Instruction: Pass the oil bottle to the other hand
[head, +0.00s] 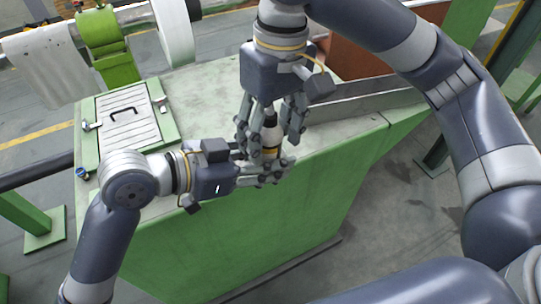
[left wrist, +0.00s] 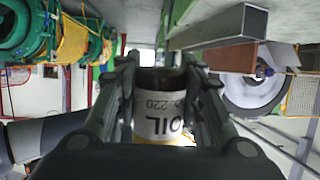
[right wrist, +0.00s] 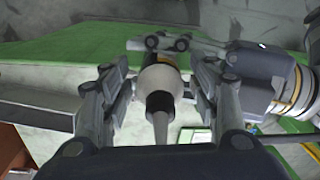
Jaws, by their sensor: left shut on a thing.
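The oil bottle (head: 271,135) is white with a dark, narrow top and stands roughly upright above the green machine's edge. My left gripper (head: 272,168) is shut around its lower part. In the left wrist view, the bottle's white "OIL 220" label (left wrist: 160,117) shows between the fingers. My right gripper (head: 270,128) points down from above, its fingers on either side of the bottle's upper part. In the right wrist view, the bottle (right wrist: 160,82) lies between these open fingers (right wrist: 161,90), with gaps at both sides. The bottle's base is partly hidden by the left fingers.
The green machine housing (head: 240,230) lies below both grippers. A hatch with a black handle (head: 128,124) is on its top at the left. A grey metal channel (head: 375,102) runs along the top at the right. Open floor (head: 400,220) lies to the right.

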